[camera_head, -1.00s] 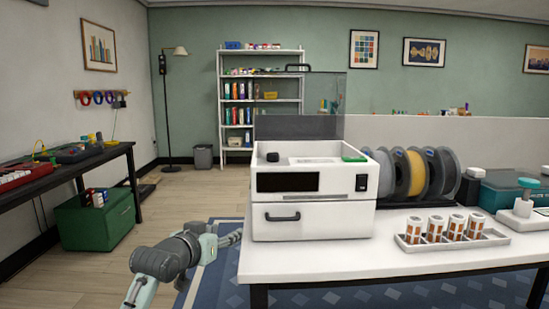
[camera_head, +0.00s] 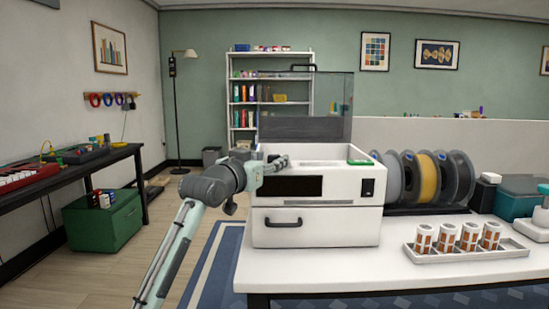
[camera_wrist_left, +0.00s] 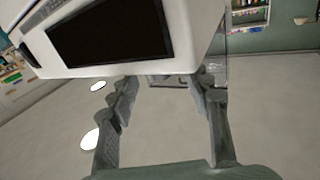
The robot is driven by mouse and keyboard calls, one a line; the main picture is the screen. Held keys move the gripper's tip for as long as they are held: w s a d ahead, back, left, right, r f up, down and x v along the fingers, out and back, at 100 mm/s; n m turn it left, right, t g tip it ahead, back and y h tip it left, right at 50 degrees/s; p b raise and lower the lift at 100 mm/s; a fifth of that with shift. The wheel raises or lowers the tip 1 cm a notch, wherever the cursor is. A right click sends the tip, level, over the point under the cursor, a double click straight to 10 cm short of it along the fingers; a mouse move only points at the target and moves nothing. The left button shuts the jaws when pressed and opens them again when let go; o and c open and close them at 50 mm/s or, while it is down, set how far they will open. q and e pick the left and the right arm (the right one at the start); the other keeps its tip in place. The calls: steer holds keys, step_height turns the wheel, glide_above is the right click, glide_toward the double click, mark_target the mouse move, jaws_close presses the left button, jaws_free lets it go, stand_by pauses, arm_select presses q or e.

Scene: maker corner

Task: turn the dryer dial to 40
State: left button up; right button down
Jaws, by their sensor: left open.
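The dryer (camera_head: 345,232) is a white box on the white table, with a dark display (camera_head: 290,187) and a drawer with a black handle. Its clear lid (camera_head: 330,98) stands raised. My left gripper (camera_head: 283,162) is at the dryer's upper left edge, over the display. It hides that corner of the top, so I cannot see a dial there. In the left wrist view, its fingers (camera_wrist_left: 165,92) are spread with nothing between them. The dryer's display (camera_wrist_left: 108,30) fills the upper left of that view, which looks upside down. My right gripper is out of view.
Filament spools (camera_head: 428,180) stand right of the dryer. A tray (camera_head: 470,252) of orange-and-white cylinders sits at the table's front right. A green piece (camera_head: 361,162) lies on the dryer's top right.

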mark_target(272, 158)
arm_select(q)
steer(key=shift+x, duration=1.55)
steer(key=shift+c, duration=0.6)
jaws_close()
